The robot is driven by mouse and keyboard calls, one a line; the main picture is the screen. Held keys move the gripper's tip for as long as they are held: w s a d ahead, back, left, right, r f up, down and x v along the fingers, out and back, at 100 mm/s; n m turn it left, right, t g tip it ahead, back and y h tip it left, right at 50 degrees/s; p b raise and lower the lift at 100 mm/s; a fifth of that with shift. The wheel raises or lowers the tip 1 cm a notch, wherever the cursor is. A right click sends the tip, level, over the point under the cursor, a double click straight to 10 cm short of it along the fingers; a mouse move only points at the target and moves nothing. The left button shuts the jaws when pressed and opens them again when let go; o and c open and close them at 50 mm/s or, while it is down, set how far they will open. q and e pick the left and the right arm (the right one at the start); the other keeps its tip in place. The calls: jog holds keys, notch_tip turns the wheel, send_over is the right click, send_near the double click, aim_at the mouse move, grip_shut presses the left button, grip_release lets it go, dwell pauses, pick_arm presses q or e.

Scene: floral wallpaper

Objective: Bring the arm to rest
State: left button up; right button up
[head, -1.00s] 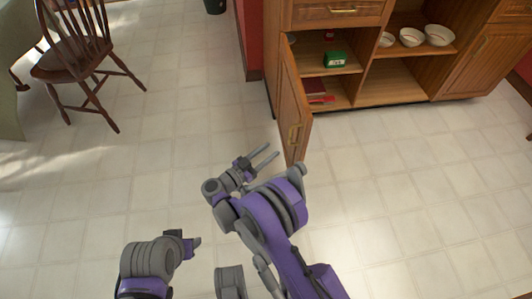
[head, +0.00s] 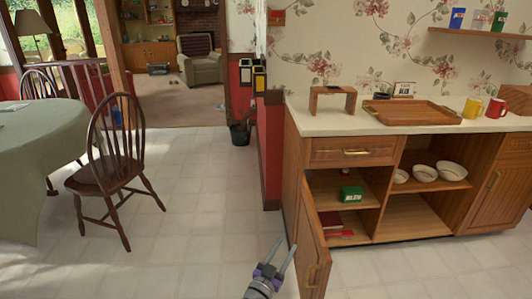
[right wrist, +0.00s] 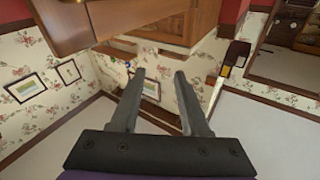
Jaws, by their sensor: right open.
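My right gripper (head: 277,257) shows at the bottom of the head view, just left of the open cabinet door (head: 311,258). Its two fingers are apart, with nothing between them. In the right wrist view the same gripper (right wrist: 158,78) is open and empty, with wooden cabinet parts (right wrist: 75,20) close beyond it at the upper left. Most of my right arm is below the head view. My left gripper is out of the head view.
The cabinet (head: 297,165) holds a green box (head: 351,194) and white bowls (head: 424,173). A tray (head: 412,111) and mugs stand on its counter. A wooden chair (head: 104,172) and a table (head: 40,150) are at the left. The floor (head: 195,210) between is clear.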

jog(key=s+r+n+y, duration=0.5)
jog(key=r+n+y, duration=0.35)
jog(key=y, duration=0.35)
jog(key=s+d+f+g+h, duration=0.1)
jog(key=s+d+f+g, duration=0.3)
jog(key=s, duration=0.6)
jog(key=s+d+f+m+g, duration=0.1)
jog(key=s+d+f+g, duration=0.3)
jog(key=s, duration=0.7)
jog(key=s+d+f+g+h, duration=0.1)
jog(key=s+d+f+g, duration=0.35)
jog(key=s, duration=0.55)
pick_arm(q)
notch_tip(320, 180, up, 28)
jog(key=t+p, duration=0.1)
jog(key=p, duration=2.3)
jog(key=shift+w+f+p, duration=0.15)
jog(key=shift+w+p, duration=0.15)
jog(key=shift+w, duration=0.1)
pick_arm(e)
notch_tip(320, 180, up, 27)
jog(key=shift+s+a+t, duration=0.15)
jog(key=shift+a+t, duration=0.05)
jog(key=shift+t, duration=0.15)
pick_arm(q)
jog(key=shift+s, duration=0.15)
pick_arm(e)
jog(key=shift+s+r, duration=0.1)
jog(key=shift+s, duration=0.05)
